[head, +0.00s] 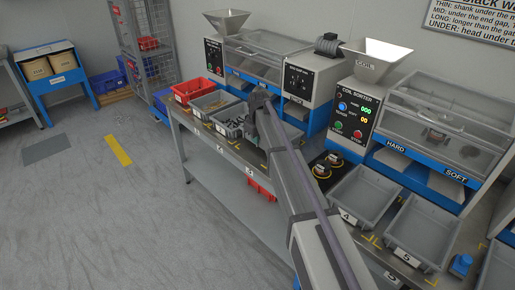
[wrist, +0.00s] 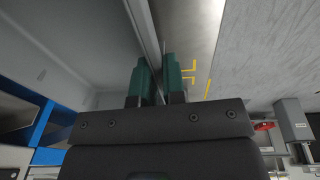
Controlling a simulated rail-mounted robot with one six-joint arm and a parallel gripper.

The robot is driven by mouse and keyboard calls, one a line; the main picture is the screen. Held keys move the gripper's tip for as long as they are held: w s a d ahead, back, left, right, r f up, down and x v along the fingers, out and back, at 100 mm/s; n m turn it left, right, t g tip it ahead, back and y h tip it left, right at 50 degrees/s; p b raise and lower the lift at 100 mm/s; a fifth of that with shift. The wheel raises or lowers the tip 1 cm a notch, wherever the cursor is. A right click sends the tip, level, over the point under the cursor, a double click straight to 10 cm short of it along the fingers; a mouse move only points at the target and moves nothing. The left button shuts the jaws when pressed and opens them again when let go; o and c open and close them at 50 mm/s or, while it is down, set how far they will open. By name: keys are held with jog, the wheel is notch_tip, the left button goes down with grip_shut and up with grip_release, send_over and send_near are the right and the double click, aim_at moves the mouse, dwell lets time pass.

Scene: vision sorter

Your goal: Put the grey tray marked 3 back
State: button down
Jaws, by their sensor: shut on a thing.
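My gripper (wrist: 160,72) is shut on the rim of a grey tray (wrist: 75,45), one green finger on each side of the wall. The tray's smooth grey inside fills the left of the wrist view. In the head view a grey tray (head: 290,133) shows just right of my gripper's dark body, partly hidden by my arm; its number cannot be read. A label reading 3 (head: 250,171) is on the bench's front edge below. Yellow corner marks (wrist: 188,76) show on the bench beside the held tray. I cannot tell whether the tray touches the bench.
Left of my gripper are a grey tray with dark pieces (head: 232,121), another grey tray (head: 212,104) and a red bin (head: 192,90). Trays marked 4 (head: 362,194) and 5 (head: 423,229) stand at right. Sorter machines (head: 335,115) line the back.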

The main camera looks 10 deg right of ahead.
notch_tip(320, 180, down, 3)
jog(key=shift+r+b, duration=0.1)
jog(key=shift+b, duration=0.5)
jog(key=shift+r, duration=0.25)
jog(key=shift+f, duration=0.2)
jog(key=c, duration=1.2)
grip_release()
notch_tip(320, 180, up, 13)
jog(key=s+p, duration=0.2)
jog(key=p, duration=1.1)
jog(key=s+d+r+m+g+p, duration=0.1)
jog(key=s+d+m, duration=0.1)
jog(key=s, duration=1.6)
jog(key=s+d+r+m+p, duration=0.1)
jog(key=s+m, duration=0.4)
jog(key=s, duration=1.3)
jog(key=shift+s+d+r+g+p, duration=0.2)
jog(key=shift+s+d+g+p, duration=0.2)
jog(key=shift+d, duration=0.15)
